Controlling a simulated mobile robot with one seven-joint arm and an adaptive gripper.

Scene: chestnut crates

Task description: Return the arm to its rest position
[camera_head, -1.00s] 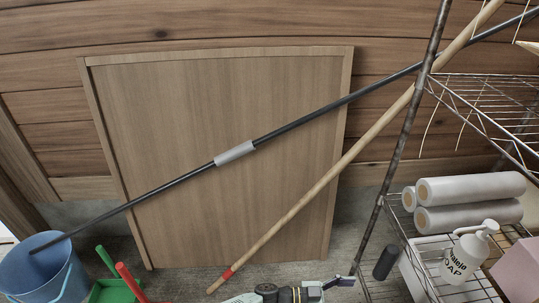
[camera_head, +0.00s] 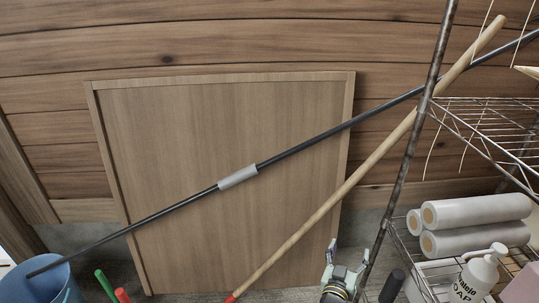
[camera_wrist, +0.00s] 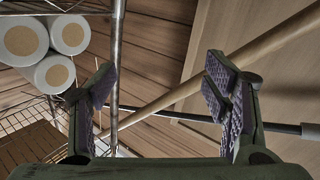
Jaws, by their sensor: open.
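My gripper (camera_head: 342,248) shows at the bottom of the head view, pointing up, in front of the lower right corner of a wooden panel. In the wrist view my gripper (camera_wrist: 160,88) has its two padded fingers wide apart with nothing held between them. Behind the fingers in the wrist view are a light wooden pole (camera_wrist: 180,93) and a metal shelf post (camera_wrist: 116,70). Most of my arm is below the head view and hidden.
A wire shelf (camera_head: 415,275) on the right holds several white rolls (camera_head: 480,211) and a soap bottle (camera_head: 478,278). A dark pole (camera_head: 330,129) and a wooden pole (camera_head: 370,165) cross before the panel (camera_head: 190,150). A blue bucket (camera_head: 45,285) stands at lower left.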

